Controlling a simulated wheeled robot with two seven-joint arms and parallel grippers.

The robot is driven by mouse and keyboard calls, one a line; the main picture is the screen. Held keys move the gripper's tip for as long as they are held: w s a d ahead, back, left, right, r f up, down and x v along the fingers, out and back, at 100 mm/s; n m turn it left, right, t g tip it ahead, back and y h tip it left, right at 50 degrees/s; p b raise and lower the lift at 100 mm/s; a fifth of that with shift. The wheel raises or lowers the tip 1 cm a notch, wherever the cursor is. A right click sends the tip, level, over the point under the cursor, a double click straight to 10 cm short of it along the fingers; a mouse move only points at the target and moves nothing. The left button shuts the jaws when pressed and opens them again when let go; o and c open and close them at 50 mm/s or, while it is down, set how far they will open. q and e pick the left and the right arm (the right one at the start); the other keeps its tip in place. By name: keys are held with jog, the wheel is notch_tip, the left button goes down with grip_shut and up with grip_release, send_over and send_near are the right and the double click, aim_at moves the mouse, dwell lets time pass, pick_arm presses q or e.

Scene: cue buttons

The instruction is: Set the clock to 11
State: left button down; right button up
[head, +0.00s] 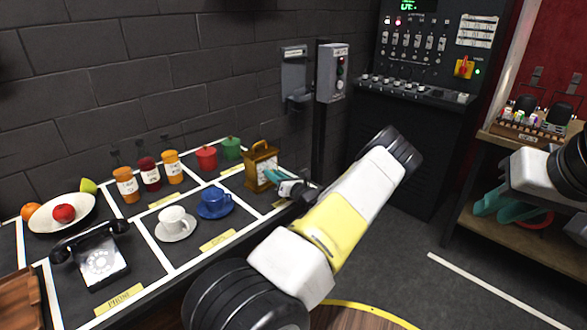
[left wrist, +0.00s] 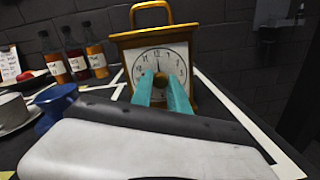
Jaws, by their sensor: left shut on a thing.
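The clock (head: 262,152) is a golden-brown case with a top handle and a round white dial. It stands upright at the right end of the table. In the left wrist view the clock (left wrist: 158,40) faces me. One dark hand points up near 12; any other hand is hard to make out behind the fingers. My left gripper (head: 269,176) is at the dial. Its teal fingertips (left wrist: 161,78) are at the middle of the dial, shut on a part of the clock that they hide. My right gripper (head: 511,205), with teal fingers, hangs at the right, away from the clock, and looks open.
A blue cup (head: 214,203), white cup (head: 174,221), black phone (head: 95,258), fruit plate (head: 75,220) and several bottles and pots share the taped table. A switch box (head: 333,75) and control panel (head: 420,50) stand behind. A shelf (head: 470,222) is at right.

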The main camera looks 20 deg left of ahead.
pick_arm(q)
jog(key=m, duration=0.5)
jog(key=shift+m, duration=0.3)
jog(key=shift+m+g, duration=0.3)
jog(key=shift+m, duration=1.7)
jog(key=c, duration=1.3)
grip_release()
jog(key=v, duration=0.7)
jog(key=shift+s+d+r, duration=0.1)
jog(key=shift+s+d, duration=0.1)
jog(key=shift+d, duration=0.15)
